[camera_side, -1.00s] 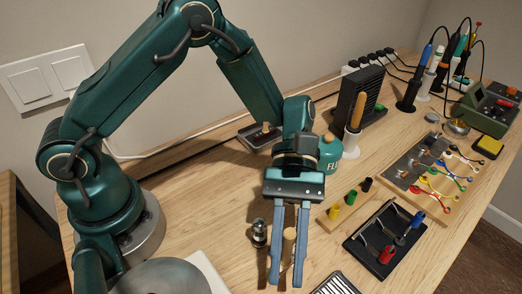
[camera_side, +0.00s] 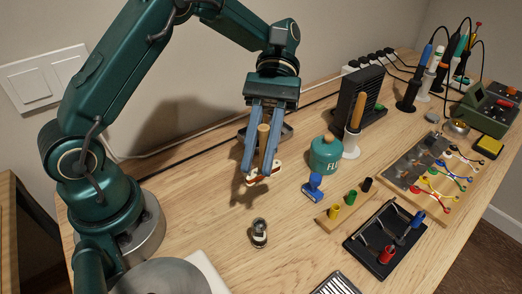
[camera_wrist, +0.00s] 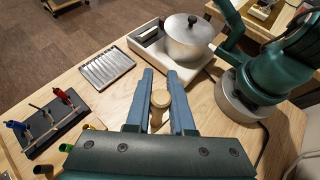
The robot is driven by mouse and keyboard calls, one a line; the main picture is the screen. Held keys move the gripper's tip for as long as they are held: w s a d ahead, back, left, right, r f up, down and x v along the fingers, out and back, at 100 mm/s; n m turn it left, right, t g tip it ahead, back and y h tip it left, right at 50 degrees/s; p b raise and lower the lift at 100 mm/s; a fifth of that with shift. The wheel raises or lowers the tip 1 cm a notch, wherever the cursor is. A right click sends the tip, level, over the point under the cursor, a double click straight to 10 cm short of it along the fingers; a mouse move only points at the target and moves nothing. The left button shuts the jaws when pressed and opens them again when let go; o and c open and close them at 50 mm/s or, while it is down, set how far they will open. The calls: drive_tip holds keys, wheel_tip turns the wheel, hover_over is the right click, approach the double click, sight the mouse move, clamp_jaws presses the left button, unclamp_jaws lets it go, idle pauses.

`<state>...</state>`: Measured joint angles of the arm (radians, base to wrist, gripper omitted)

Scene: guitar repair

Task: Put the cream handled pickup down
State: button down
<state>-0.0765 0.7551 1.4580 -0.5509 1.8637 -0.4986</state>
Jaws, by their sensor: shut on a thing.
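The cream handled pickup (camera_side: 263,178) is in my gripper (camera_side: 260,152), in the middle of the side view. Its tan wooden handle stands up between the two blue fingers, which are shut on it. Its base is pale with reddish parts and shows below the fingertips. A shadow lies on the table beside it; I cannot tell how large any gap under the base is. In the wrist view, the round tan handle end (camera_wrist: 160,98) shows between the fingers, and the base is hidden.
A dark tray (camera_side: 286,133) is just behind my gripper, partly hidden. A teal flux bottle (camera_side: 326,154) and a blue handled piece (camera_side: 313,188) stand to the right. A small metal-and-black item (camera_side: 259,233) is in front. Bare wood lies around the pickup.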

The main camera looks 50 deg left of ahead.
drive_tip(key=s+a+f+m+g+y, duration=0.1)
drive_tip(key=s+a+f+m+y, duration=0.2)
drive_tip(key=a+m+y, duration=0.35)
drive_tip(key=s+a+f+m+g+y, duration=0.1)
drive_tip(key=s+a+f+m+y, duration=0.2)
drive_tip(key=a+m+y, duration=0.35)
drive_tip(key=w+a+r+m+t+y, duration=0.3)
drive_tip(key=a+m+t, duration=0.2)
drive_tip(key=m+t, duration=0.1)
drive_tip(key=w+a+r+m+t+y, duration=0.3)
drive_tip(key=a+m+t+y, duration=0.15)
drive_tip(key=m, duration=0.25)
drive_tip(key=shift+t+h, duration=0.35)
drive_tip(key=shift+t, duration=0.1)
drive_tip(key=shift+a+f, duration=0.15)
drive_tip(key=shift+f, duration=2.25)
drive_tip(key=shift+a+f, duration=0.15)
drive_tip(key=shift+f, duration=2.2)
drive_tip(key=shift+f, duration=0.15)
drive_tip(key=c, duration=0.8)
unclamp_jaws()
